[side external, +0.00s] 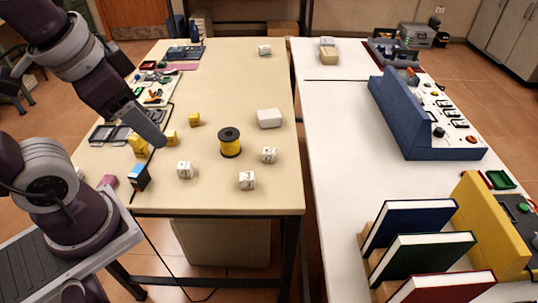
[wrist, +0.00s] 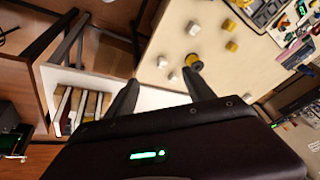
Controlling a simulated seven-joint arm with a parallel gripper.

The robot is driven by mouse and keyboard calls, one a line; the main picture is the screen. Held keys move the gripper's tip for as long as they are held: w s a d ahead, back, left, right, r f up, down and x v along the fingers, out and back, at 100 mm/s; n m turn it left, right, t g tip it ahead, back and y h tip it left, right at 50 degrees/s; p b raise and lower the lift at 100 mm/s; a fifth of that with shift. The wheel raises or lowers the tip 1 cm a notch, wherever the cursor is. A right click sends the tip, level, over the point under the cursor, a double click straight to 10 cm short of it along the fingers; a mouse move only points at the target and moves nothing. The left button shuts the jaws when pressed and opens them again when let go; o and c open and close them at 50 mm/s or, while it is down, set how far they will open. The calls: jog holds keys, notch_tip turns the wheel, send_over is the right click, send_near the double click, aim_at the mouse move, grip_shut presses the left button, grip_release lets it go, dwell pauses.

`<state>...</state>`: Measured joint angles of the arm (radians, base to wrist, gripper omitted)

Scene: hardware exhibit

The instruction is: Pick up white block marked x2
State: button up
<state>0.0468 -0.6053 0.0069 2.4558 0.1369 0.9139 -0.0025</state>
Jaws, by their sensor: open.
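Several white blocks with dark marks lie on the beige table (side external: 205,75). In the side external view one block (side external: 185,169) is left of the spool, one (side external: 247,180) is near the front edge, one (side external: 269,154) is right of the spool, and another (side external: 265,49) is at the far end. The marks are too small to tell which is x2. White blocks also show in the wrist view (wrist: 194,28) and (wrist: 162,62). My gripper (side external: 152,132) is above the table's left side. In the wrist view its fingers (wrist: 162,92) are apart with nothing held.
A black-and-yellow spool (side external: 230,142) stands among the blocks. A blue-and-black item (side external: 139,177) is at the left edge. A white table (side external: 335,130) with a blue console (side external: 397,115) is right.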

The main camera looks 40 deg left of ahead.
jog(key=w+a+f+m+g+y, duration=0.3)
jog(key=w+a+f+m+y, duration=0.1)
jog(key=w+a, duration=0.15)
jog(key=m+t+y, duration=0.4)
jog(key=m+y, duration=0.2)
jog(key=m, duration=0.8)
send_over(269, 151)
jog(key=s+a, duration=0.3)
jog(key=s, duration=0.7)
notch_tip(269, 151, down, 12)
jog(key=w+d+f+m+t, duration=0.1)
jog(key=w+d+f+m, duration=0.1)
jog(key=f+m, duration=0.1)
jog(key=w+d+f+m+t+h, duration=0.1)
jog(key=w+d+f+m+t, duration=0.1)
jog(key=f+m, duration=0.1)
jog(key=w+d+f+m+t+h, duration=0.1)
jog(key=w+d+f+m+t, duration=0.1)
jog(key=f, duration=0.3)
jog(key=shift+w+d+f+m, duration=0.1)
jog(key=shift+w+f+m, duration=0.1)
jog(key=shift+f+m, duration=0.25)
jog(key=shift+h, duration=0.3)
jog(key=x, duration=0.7)
jog(key=shift+s+f, duration=0.2)
jog(key=shift+f, duration=0.1)
grip_shut()
